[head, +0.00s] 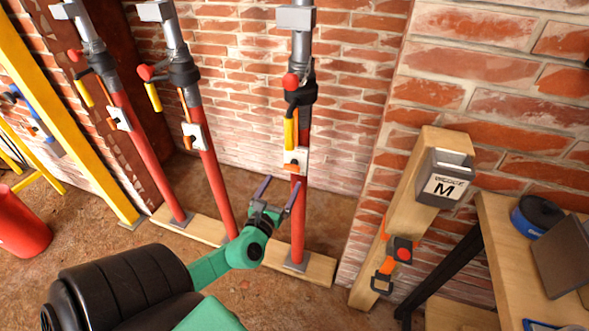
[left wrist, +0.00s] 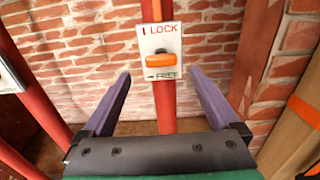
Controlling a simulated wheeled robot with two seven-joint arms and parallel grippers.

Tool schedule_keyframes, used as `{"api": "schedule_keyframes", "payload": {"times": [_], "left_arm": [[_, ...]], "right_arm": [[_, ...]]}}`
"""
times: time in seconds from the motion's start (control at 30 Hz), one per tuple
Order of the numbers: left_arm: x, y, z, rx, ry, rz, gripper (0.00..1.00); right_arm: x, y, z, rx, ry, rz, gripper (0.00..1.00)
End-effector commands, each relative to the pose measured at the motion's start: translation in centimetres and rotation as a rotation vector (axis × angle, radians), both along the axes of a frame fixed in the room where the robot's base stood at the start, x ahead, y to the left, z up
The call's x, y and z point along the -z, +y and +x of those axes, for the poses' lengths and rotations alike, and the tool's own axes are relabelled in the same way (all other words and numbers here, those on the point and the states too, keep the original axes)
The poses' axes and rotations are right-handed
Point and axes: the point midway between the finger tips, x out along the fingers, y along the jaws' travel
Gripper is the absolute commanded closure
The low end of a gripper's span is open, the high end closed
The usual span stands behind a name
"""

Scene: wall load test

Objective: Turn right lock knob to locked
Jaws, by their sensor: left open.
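The right lock knob (left wrist: 162,68) is an orange bar on a white plate (left wrist: 160,41) fixed to the right red post (head: 298,222). The plate reads LOCK above the knob and FREE below it. In the left wrist view the bar lies roughly level across the plate. In the head view the same knob (head: 291,163) is small, and its angle is hard to tell. My left gripper (head: 281,184) is open and empty, just below and in front of the plate. Its two purple fingers point toward the post, one on each side, apart from the knob. My right gripper is out of view.
Two similar red posts (head: 215,186) with white plates stand to the left. A yellow beam (head: 62,105) leans at the far left. A wooden post with a grey box (head: 445,178) and a workbench (head: 497,235) are at the right. A brick wall stands close behind.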

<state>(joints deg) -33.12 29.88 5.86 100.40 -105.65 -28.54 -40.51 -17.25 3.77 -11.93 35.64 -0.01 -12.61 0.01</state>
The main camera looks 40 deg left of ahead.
Motion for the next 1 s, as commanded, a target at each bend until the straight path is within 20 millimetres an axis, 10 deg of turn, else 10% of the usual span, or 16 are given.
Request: {"api": "schedule_keyframes", "payload": {"times": [0.3, 0.63, 0.87, 1.0], "left_arm": [[0.1, 2.4, 6.8, -0.001, 0.000, -0.001, 0.05], [0.1, 2.7, 7.6, 0.000, 0.002, -0.004, 0.05], [0.1, 2.7, 7.6, 0.000, 0.002, -0.004, 0.89], [0.1, 2.7, 7.6, -0.001, 0.001, -0.007, 0.91]], "right_arm": [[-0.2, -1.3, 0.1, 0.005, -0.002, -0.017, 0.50], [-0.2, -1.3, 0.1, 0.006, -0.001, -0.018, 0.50], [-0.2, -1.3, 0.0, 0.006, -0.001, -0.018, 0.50], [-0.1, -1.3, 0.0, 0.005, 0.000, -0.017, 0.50]]}}
